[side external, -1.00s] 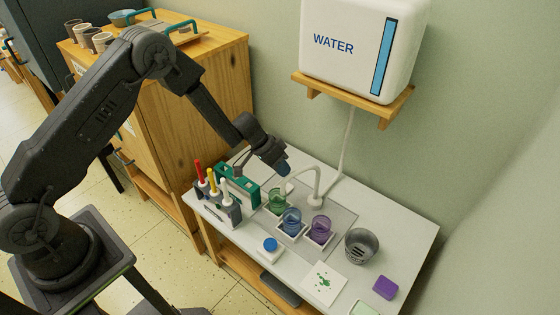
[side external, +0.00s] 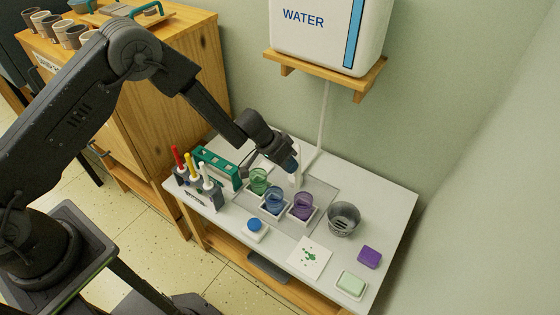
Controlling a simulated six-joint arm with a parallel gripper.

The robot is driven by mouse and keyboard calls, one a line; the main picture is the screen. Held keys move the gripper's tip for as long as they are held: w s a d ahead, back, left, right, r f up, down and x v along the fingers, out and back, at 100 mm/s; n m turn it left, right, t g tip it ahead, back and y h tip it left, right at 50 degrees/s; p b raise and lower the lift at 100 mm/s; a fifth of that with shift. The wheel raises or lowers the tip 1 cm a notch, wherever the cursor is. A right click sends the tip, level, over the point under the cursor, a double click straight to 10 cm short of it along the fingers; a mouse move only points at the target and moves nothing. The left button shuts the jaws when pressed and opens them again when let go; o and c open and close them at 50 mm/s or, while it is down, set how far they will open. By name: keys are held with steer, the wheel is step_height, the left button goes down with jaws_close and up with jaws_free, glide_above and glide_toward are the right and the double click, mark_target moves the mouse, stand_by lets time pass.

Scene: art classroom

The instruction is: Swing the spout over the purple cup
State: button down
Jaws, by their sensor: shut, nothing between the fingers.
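The purple cup (side external: 302,207) stands at the right end of a row of three clear cups on the white table. The blue cup (side external: 275,203) is in the middle and the green cup (side external: 259,181) is at the left. The white spout (side external: 298,180) rises behind the cups; its upper part and outlet are largely hidden by my gripper, so I cannot tell exactly which cup the outlet is over. My gripper (side external: 293,166) is shut and empty, pointing down at the spout, behind and above the blue and purple cups. Whether it touches the spout is unclear.
A brush holder (side external: 201,190) and green rack (side external: 217,167) stand left of the cups. A grey perforated pot (side external: 344,219) stands right. A blue-lidded jar (side external: 255,228), painted card (side external: 309,257) and purple block (side external: 369,257) lie in front.

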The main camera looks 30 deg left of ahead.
steer(key=shift+w+d, duration=0.3)
steer(key=shift+d, duration=0.55)
steer(key=s+a+r, duration=0.3)
steer(key=s+r, duration=0.6)
steer(key=r, duration=0.5)
steer(key=s+a+r, duration=0.2)
steer(key=s+r, duration=0.6)
steer(key=r, duration=0.7)
steer(key=s+a+r+n+t+y, duration=0.1)
steer(key=s+a+r+y, duration=0.1)
steer(key=s+a, duration=0.3)
steer(key=s+a+r+n+t+y, duration=0.1)
steer(key=s+a+y, duration=0.3)
steer(key=s, duration=0.6)
steer(key=a+n, duration=0.1)
steer(key=a, duration=0.1)
steer(key=shift+a+r, duration=0.3)
steer(key=shift+r, duration=0.05)
